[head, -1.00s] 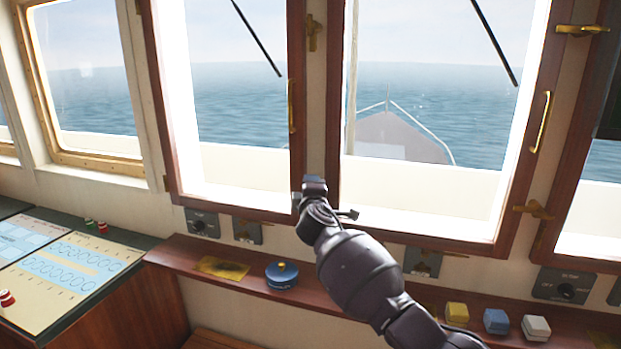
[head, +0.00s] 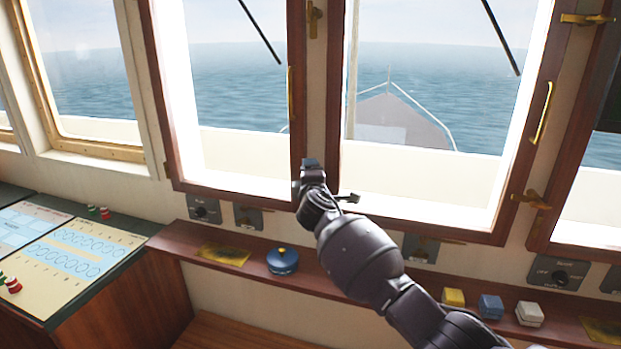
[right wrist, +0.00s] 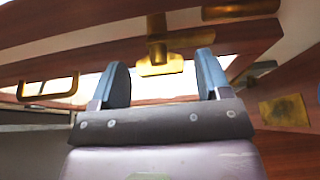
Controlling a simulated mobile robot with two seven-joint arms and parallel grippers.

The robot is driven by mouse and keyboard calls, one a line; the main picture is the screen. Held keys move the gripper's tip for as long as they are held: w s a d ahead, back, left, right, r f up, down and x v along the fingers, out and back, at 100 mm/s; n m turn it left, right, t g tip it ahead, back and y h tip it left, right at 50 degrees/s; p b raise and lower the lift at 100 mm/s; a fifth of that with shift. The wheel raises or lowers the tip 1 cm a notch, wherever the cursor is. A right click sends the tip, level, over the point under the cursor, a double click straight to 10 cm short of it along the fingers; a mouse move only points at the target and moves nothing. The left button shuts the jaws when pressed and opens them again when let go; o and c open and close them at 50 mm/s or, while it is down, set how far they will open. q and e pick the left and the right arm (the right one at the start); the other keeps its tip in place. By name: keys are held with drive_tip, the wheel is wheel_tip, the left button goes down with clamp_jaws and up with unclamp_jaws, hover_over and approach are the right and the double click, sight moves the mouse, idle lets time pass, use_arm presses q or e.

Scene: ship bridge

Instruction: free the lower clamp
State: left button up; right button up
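My right arm reaches from the lower right of the head view to the post between the two middle windows. Its gripper (head: 311,165) is at the foot of that post and covers what is behind it. In the right wrist view the two blue fingers of this gripper (right wrist: 163,80) stand wide apart. A brass clamp (right wrist: 180,41) on the wooden frame shows beyond and between the fingertips, and I see no finger closed on it. Another brass clamp (head: 314,20) is higher on the same post. My left gripper is in neither view.
A wooden ledge (head: 220,236) runs below the windows. It bears a blue round pot (head: 283,261) and yellow (head: 453,297), blue (head: 490,306) and white (head: 529,313) blocks. A control console (head: 70,255) is at the left. Another brass clamp (head: 531,199) is on the right post.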

idle(0.3)
drive_tip(key=s, duration=0.7)
drive_tip(key=s+d+b, duration=0.1)
drive_tip(key=s, duration=0.3)
drive_tip(key=shift+w+a, duration=0.1)
idle(0.4)
